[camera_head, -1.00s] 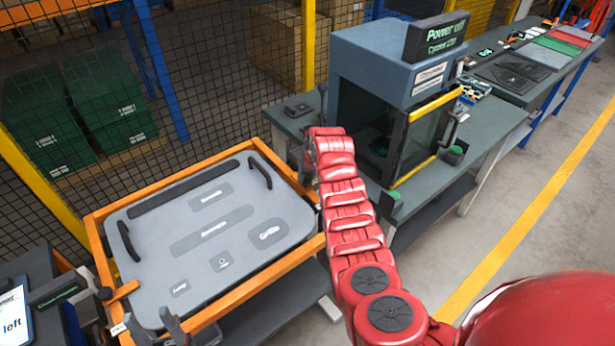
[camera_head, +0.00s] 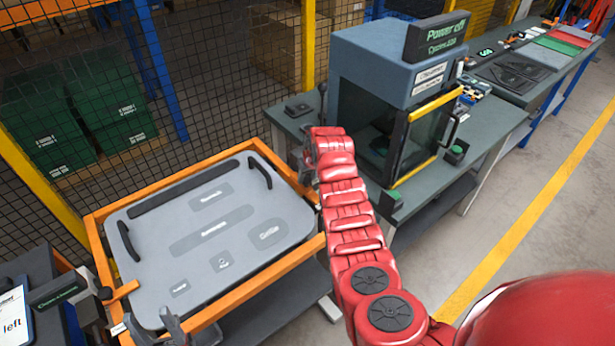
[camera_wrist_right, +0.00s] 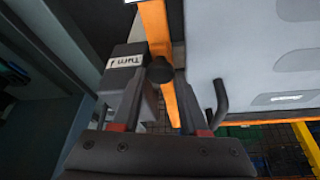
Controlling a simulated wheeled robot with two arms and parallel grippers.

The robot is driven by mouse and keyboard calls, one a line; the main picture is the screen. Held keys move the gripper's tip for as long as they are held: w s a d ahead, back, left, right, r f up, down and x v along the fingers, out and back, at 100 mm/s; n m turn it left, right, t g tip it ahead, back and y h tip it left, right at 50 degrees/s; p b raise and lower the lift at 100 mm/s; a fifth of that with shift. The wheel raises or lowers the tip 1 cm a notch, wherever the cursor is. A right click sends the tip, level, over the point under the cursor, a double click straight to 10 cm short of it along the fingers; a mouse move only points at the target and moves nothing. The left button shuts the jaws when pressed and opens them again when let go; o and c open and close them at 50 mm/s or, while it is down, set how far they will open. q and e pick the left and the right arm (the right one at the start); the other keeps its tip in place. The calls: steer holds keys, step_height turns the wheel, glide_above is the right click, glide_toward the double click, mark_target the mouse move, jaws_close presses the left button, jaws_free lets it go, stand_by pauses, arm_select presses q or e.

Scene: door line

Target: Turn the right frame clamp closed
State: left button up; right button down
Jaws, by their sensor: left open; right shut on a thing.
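The grey panel (camera_head: 215,225) lies in the orange frame (camera_head: 270,291); the panel's edge also shows in the right wrist view (camera_wrist_right: 255,45). My right arm hides the right frame clamp in the head view. In the right wrist view the right frame clamp (camera_wrist_right: 125,58) is a dark block labelled "Turn 1", with a black round knob beside orange metal. My right gripper (camera_wrist_right: 163,105) is shut on this clamp's handle; the exact contact is hard to see.
A blue-grey machine cabinet (camera_head: 378,60) with a yellow-edged door stands on a bench right of my right arm. A black mesh fence (camera_head: 220,75) runs behind the frame. A tablet (camera_head: 14,315) is at the lower left. Open floor (camera_head: 490,225) lies to the right.

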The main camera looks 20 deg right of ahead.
steer(key=n+b, duration=0.1)
steer(key=b, duration=0.2)
steer(key=n+b, duration=0.1)
steer(key=b, duration=0.2)
steer(key=shift+w+d+f+y, duration=0.1)
steer(key=shift+d+f+y, duration=0.05)
steer(key=shift+f+y, duration=0.25)
steer(key=shift+r+n+b, duration=0.25)
steer(key=shift+n+b, duration=0.25)
steer(key=shift+b, duration=0.05)
steer(key=shift+r, duration=0.15)
steer(key=shift+c, duration=2.2)
jaws_free()
